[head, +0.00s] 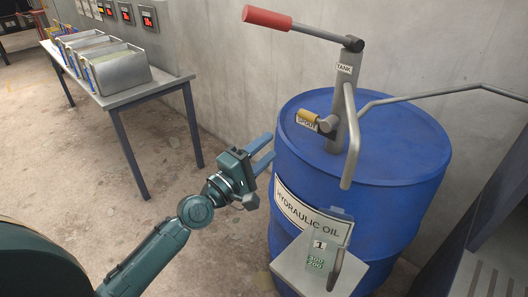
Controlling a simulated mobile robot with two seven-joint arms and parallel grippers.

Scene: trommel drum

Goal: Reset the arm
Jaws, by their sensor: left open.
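My left arm reaches in from the lower left. Its gripper (262,155) has two blue-grey fingers spread apart with nothing between them. It is at the left side of the blue hydraulic oil drum (400,205), in front of its wall; I cannot tell whether the fingertips touch it. My right gripper is not in view.
A hand pump (345,110) with a red handle (267,18) stands on the drum. A pipe (440,93) runs right from it. A table (150,93) with metal bins stands back left. Floor between is clear.

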